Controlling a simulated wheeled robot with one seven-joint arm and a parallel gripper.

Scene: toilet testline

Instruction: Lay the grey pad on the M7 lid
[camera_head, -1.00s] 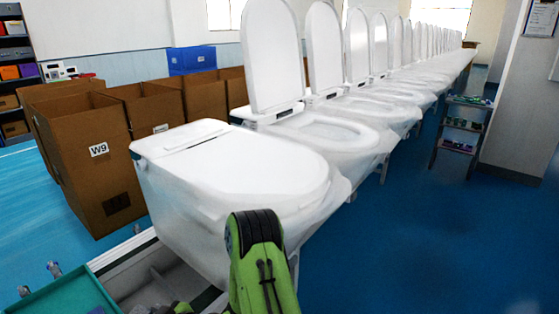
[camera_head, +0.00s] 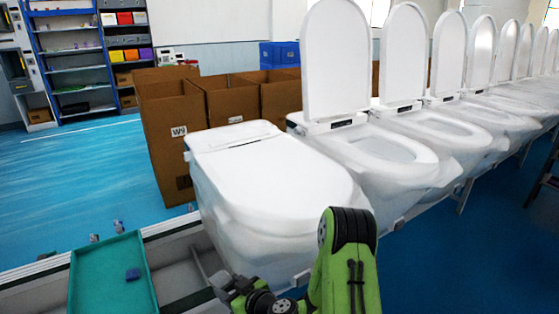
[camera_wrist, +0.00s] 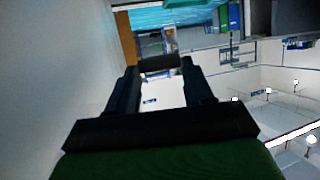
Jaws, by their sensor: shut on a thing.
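The nearest white toilet has its lid (camera_head: 270,175) down and flat; I can read no M7 mark on it. The other toilets' lids stand upright. My gripper (camera_head: 232,288) is low in the head view, in front of and below the near toilet's front left side. In the wrist view the gripper's dark fingers reach forward and are shut on a dark, narrow thing (camera_wrist: 160,62), seen edge-on between the tips. It appears to be the grey pad. In the head view I cannot make it out.
Cardboard boxes (camera_head: 165,120), one marked W9, stand behind the near toilet. A row of toilets (camera_head: 390,155) runs to the right. Blue floor is open at left and lower right.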

